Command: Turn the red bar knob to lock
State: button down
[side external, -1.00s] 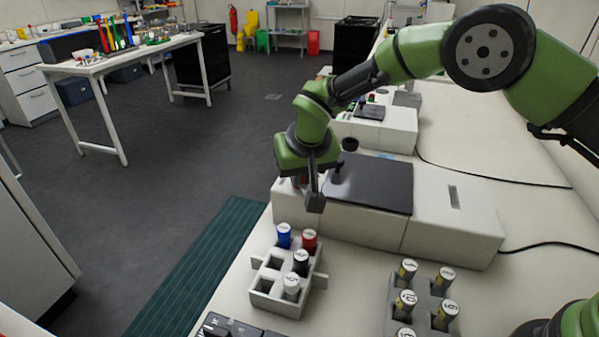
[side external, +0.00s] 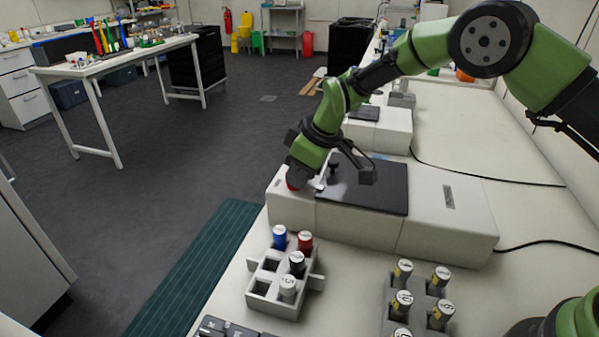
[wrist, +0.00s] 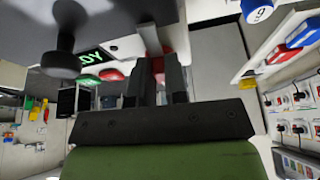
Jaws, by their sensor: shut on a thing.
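The red bar knob (side external: 292,185) is on the left end of the white shaker bioreactor (side external: 366,230). My gripper is shut on the knob. The fingers hide most of the bar, so I cannot tell its exact angle or any lock mark.
A dark lid (side external: 372,190) with a black knob (side external: 333,165) is close to my gripper. A green-lettered display (wrist: 90,57), a red button (wrist: 112,75) and a green button (wrist: 83,76) sit near the fingers. A vial rack (side external: 262,285) stands in front.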

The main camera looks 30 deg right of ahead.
aim_at(321, 185)
jog(key=shift+n, duration=0.5)
jog(key=shift+g, duration=0.3)
jog(key=c, duration=1.1)
grip_release()
jog(key=shift+c, duration=0.2)
jog(key=v, duration=1)
jog(key=shift+d, duration=0.2)
jog(key=shift+f, duration=0.1)
